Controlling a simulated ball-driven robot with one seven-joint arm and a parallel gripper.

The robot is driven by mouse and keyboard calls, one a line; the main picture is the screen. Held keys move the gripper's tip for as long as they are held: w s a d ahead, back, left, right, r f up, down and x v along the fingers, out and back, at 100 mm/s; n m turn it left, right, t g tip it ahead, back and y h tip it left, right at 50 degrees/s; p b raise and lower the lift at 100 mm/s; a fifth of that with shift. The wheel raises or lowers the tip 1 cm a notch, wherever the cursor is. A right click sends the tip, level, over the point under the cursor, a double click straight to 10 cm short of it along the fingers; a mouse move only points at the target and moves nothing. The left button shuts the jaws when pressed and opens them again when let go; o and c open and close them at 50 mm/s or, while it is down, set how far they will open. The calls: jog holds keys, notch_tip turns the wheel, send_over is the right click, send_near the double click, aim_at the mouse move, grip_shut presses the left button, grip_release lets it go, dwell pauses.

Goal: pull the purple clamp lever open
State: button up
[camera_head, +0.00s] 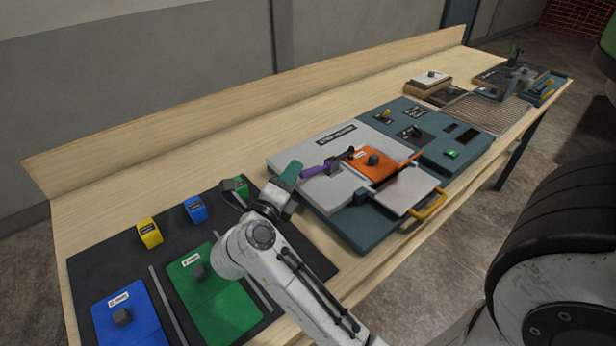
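The purple clamp lever (314,170) lies nearly flat across the light grey console panel (350,132). Its right end meets a dark clamp part (342,158) beside the orange plate (372,162). My gripper (290,177) is at the lever's left end, close to it in the picture. A teal piece shows at the gripper's end. I cannot tell whether the gripper touches the lever. The fingertips are too small and partly hidden to show open or shut.
A dark mat (110,245) with blue and green plates and small coloured blocks lies left of the console. A yellow handle (428,204) sticks out at the console's front right. A teal panel (440,138) with switches adjoins it. A wooden back rail (250,105) runs behind.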

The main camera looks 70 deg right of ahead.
jog(key=b, duration=0.6)
send_near(310, 172)
jog(key=shift+w+d+f, duration=0.15)
jog(key=shift+w+f, duration=0.1)
jog(key=shift+f, duration=0.2)
jog(key=d, duration=0.7)
jog(key=d+p, duration=0.1)
jog(key=d, duration=0.2)
jog(key=shift+s+d, duration=0.3)
jog(key=shift+d, duration=0.05)
grip_shut()
